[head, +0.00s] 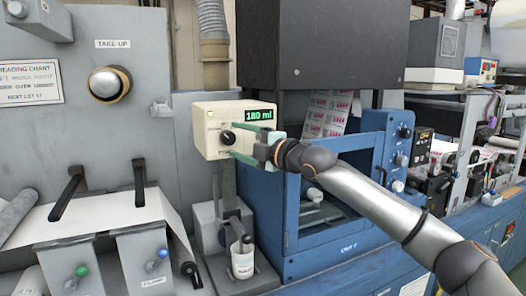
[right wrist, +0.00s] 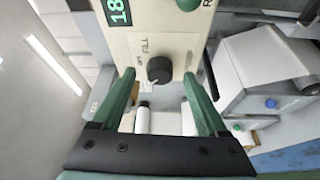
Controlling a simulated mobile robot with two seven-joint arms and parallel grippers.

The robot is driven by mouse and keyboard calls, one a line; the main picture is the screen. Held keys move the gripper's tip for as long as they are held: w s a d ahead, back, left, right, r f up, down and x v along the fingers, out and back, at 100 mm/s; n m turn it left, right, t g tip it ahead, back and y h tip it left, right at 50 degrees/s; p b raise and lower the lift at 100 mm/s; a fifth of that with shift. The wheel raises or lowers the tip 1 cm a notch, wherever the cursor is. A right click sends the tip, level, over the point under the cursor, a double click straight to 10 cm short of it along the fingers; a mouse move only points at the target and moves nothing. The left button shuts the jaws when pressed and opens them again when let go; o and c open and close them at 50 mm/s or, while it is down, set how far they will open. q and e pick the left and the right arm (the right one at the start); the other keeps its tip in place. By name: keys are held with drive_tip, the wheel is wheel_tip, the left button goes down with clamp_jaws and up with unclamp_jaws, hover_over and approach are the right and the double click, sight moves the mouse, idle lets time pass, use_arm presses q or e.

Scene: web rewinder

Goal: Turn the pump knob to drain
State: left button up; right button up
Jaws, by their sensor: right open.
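The pump is a cream box (head: 206,130) with a green display reading 180 ml. Its black round knob (head: 227,138) is on the front face and also shows in the right wrist view (right wrist: 159,70). A FILL label is beside the knob in the wrist view; which mark the knob points at is too small to tell. My right gripper (head: 233,138) has green fingers, open, one on each side of the knob; its fingertips also show in the wrist view (right wrist: 159,84). The knob appears centred between them, with gaps on both sides. My left gripper is not in view.
A white labelled cup (head: 242,262) stands below the pump. A blue machine frame (head: 372,150) is behind my right forearm. Two black levers (head: 139,183) and the TAKE-UP roller knob (head: 105,84) are at left.

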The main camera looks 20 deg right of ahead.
drive_tip(key=b+v, duration=0.2)
drive_tip(key=v, duration=0.8)
drive_tip(key=shift+s+d, duration=0.1)
drive_tip(key=s+a+f+m+g, duration=0.1)
drive_tip(key=s+a+f+m, duration=0.2)
drive_tip(key=f, duration=0.9)
drive_tip(key=a+f+m+g, duration=0.2)
drive_tip(key=a+f, duration=0.4)
drive_tip(key=f, duration=0.6)
drive_tip(key=s+a+f+m+g, duration=0.1)
drive_tip(key=s+a+f+m, duration=0.2)
drive_tip(key=f, duration=0.9)
drive_tip(key=s+d+f+m+g+h, duration=0.1)
drive_tip(key=s+f+m, duration=0.5)
drive_tip(key=s+f, duration=0.6)
drive_tip(key=s+d+f+m+g+h, duration=0.1)
drive_tip(key=s+f+m+h, duration=0.3)
drive_tip(key=s+f, duration=0.9)
drive_tip(key=shift+s+f+m+g, duration=0.2)
drive_tip(key=shift+s+m+g, duration=0.15)
drive_tip(key=shift+m+g, duration=0.45)
